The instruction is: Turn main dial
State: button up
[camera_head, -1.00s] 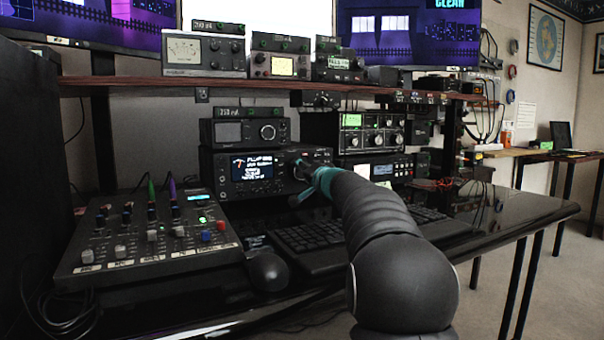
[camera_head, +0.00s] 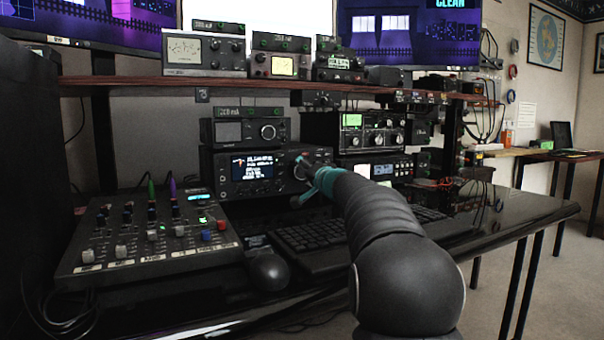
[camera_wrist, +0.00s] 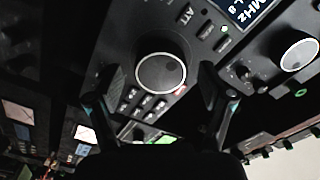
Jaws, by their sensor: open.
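The main dial is a large round black knob with a pale ring; it fills the middle of the wrist view (camera_wrist: 161,72). It sits on the front of a black radio (camera_head: 232,187) with a lit blue-and-white screen, on the desk in the head view. There my gripper (camera_head: 304,176) is at the radio's right part and hides much of the dial. In the wrist view my gripper (camera_wrist: 160,76) is open, with one finger on each side of the dial. Gaps seem to show between the fingers and the dial; I cannot tell their depth.
A mixer (camera_head: 150,245) with sliders stands at the left, beside a mouse (camera_head: 268,271) and a keyboard (camera_head: 310,235). Another radio (camera_head: 375,168) stands to the right. A shelf (camera_head: 270,85) with small meters spans above. A smaller knob (camera_wrist: 299,54) is right of the dial in the wrist view.

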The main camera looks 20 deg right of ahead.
jog(key=s, duration=1.1)
jog(key=shift+s+d, duration=0.15)
jog(key=shift+d, duration=0.05)
dwell(0.8)
